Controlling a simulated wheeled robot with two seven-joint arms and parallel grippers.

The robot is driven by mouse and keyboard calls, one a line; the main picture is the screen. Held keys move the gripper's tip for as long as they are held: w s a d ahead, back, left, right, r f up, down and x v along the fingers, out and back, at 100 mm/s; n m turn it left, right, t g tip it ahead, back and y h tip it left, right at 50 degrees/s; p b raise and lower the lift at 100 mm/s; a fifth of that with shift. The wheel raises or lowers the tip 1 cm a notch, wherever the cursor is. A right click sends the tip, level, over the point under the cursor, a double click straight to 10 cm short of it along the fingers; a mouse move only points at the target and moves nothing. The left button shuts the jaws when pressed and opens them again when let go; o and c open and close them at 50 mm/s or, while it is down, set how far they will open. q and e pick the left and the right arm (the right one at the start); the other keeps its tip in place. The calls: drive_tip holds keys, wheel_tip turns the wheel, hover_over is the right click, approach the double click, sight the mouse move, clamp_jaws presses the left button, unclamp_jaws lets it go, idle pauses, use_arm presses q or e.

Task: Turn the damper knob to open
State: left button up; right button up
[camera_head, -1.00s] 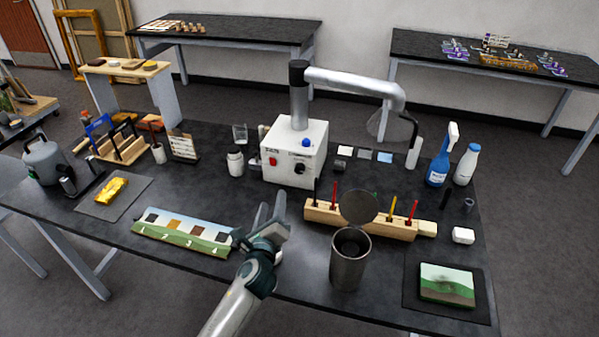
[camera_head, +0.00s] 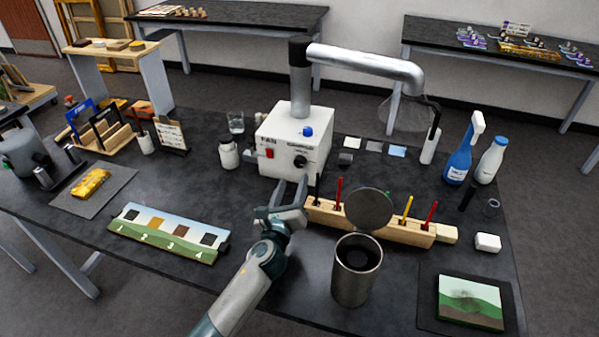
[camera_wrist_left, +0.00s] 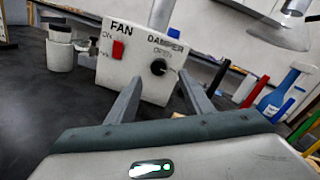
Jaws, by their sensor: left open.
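The white fan box (camera_head: 293,142) stands at the middle of the table with a silver duct on top. The black damper knob (camera_head: 300,161) is on its front face, right of a red fan switch (camera_head: 269,154). In the left wrist view the damper knob (camera_wrist_left: 158,67) sits under the word DAMPER, with a smaller label just above it. My left gripper (camera_head: 290,190) is open and empty in front of the box, its fingers pointing at the front face. In the wrist view the knob appears beyond and between the two fingertips (camera_wrist_left: 162,82), apart from them. My right gripper is not in view.
A wooden rack (camera_head: 385,226) with coloured tools lies right of my gripper, and a metal canister (camera_head: 355,278) with a raised round lid stands in front of it. A numbered sample board (camera_head: 167,234) lies to the left. A white jar (camera_head: 228,153) stands left of the box.

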sight(300, 165)
use_arm(q)
drive_tip(key=shift+w+f, duration=0.3)
drive_tip(key=shift+f, duration=0.1)
drive_tip(key=shift+s+r, duration=0.1)
drive_tip(key=shift+s, duration=0.05)
drive_tip(key=shift+b+x, duration=0.3)
drive_tip(key=shift+x, duration=3.5)
drive_tip(key=c, duration=1)
